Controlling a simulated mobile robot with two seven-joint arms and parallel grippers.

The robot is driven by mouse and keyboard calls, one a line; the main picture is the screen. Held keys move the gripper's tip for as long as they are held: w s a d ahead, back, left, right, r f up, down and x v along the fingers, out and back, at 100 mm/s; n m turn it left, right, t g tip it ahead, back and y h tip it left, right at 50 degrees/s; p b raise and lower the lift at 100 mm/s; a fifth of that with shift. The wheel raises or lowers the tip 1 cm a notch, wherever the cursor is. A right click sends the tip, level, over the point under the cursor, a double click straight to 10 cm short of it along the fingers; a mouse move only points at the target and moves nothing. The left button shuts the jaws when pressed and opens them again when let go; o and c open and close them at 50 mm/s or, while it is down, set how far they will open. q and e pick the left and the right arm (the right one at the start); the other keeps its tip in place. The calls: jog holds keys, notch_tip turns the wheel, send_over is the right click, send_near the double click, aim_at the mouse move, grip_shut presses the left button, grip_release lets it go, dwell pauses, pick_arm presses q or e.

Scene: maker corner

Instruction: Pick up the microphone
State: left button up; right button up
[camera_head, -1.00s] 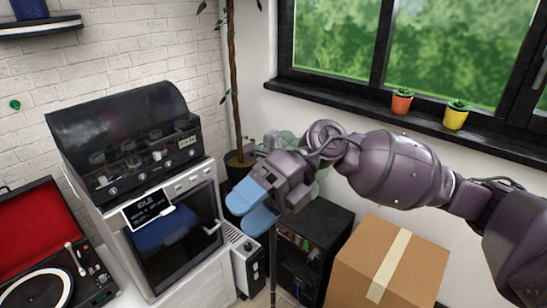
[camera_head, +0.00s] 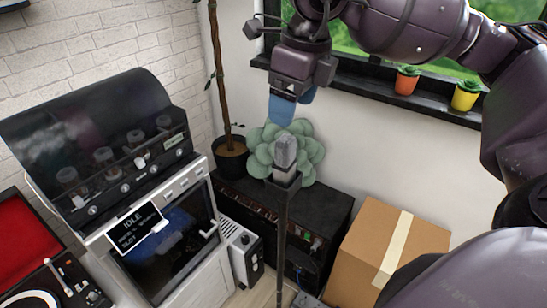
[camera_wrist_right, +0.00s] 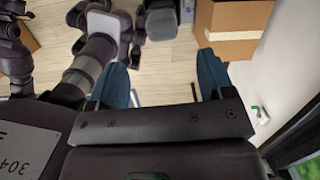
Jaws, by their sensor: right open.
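The grey microphone (camera_head: 285,154) stands upright in a holder on top of a thin dark stand (camera_head: 282,230), in front of the green succulent. My left gripper is not seen.
A large green succulent (camera_head: 305,143) sits on a black cabinet (camera_head: 325,212) behind the stand. A cardboard box (camera_head: 365,258) is to the right. A machine with a dark hood (camera_head: 85,130) and a turntable (camera_head: 40,290) are at the left. Potted plants line the windowsill (camera_head: 350,92).

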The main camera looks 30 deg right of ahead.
aim_at(286, 138)
notch_tip(286, 138, down, 4)
jog(key=shift+a+f, duration=0.15)
jog(key=shift+f, duration=0.3)
jog(key=shift+w+f, duration=0.2)
jog(key=shift+f, duration=0.25)
jog(key=shift+w+a+f+p, duration=0.1)
jog(key=shift+w+f+p, duration=0.15)
jog(key=shift+f, duration=0.85)
jog(key=shift+w+f+p, duration=0.15)
jog(key=shift+w+f, duration=0.15)
jog(key=shift+f, duration=0.75)
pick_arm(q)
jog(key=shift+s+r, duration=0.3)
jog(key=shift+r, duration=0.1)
pick_arm(e)
jog(key=shift+c, duration=0.4)
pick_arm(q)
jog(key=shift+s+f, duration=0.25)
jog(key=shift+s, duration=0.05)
pick_arm(e)
grip_shut()
